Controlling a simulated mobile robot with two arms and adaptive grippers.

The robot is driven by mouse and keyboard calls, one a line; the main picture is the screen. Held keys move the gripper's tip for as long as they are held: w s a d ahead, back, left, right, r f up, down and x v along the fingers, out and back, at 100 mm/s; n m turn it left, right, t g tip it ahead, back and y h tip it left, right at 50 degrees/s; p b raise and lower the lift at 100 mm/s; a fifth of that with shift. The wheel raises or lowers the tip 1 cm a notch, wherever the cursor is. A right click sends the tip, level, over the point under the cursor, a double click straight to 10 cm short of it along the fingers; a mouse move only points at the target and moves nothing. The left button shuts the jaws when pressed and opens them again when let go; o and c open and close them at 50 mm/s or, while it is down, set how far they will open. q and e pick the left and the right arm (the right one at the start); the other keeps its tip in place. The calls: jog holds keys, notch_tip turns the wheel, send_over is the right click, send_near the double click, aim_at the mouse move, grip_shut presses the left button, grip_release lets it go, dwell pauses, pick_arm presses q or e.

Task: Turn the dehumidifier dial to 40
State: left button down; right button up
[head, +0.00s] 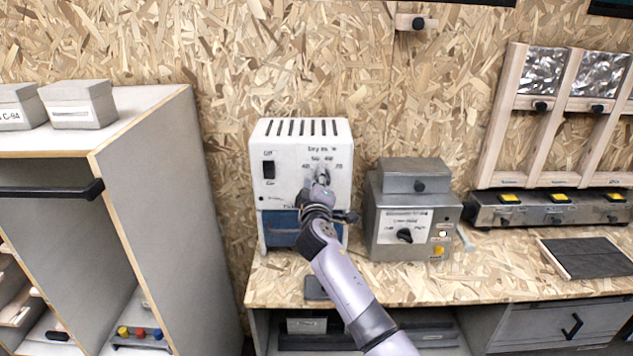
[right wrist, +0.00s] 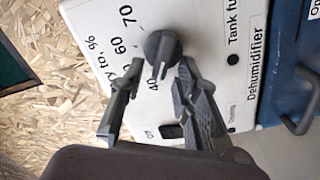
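The dehumidifier (head: 262,142) is a white box with a blue lower part, standing against the wall on the bench. Its grey dial (right wrist: 162,48) shows in the right wrist view, with 70, 60 and 40 printed around it. The dial's ridge has its lower end close to the 40; I cannot tell for sure which end is the pointer. My right gripper (right wrist: 158,74) is open, its fingertips apart on either side of the dial's lower part. Contact is unclear. In the head view my right gripper (head: 321,190) covers much of the dial. My left gripper is out of view.
A grey metal box (head: 395,225) with a black knob and yellow button stands right of the dehumidifier. A black rocker switch (head: 268,170) is on the dehumidifier's left. A grey shelf unit (head: 150,190) stands at left. The bench front (head: 400,290) is mostly clear.

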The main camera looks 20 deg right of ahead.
jog(key=shift+s, duration=0.15)
jog(key=v, duration=1.1)
jog(key=shift+s, duration=0.35)
jog(key=shift+a, duration=0.1)
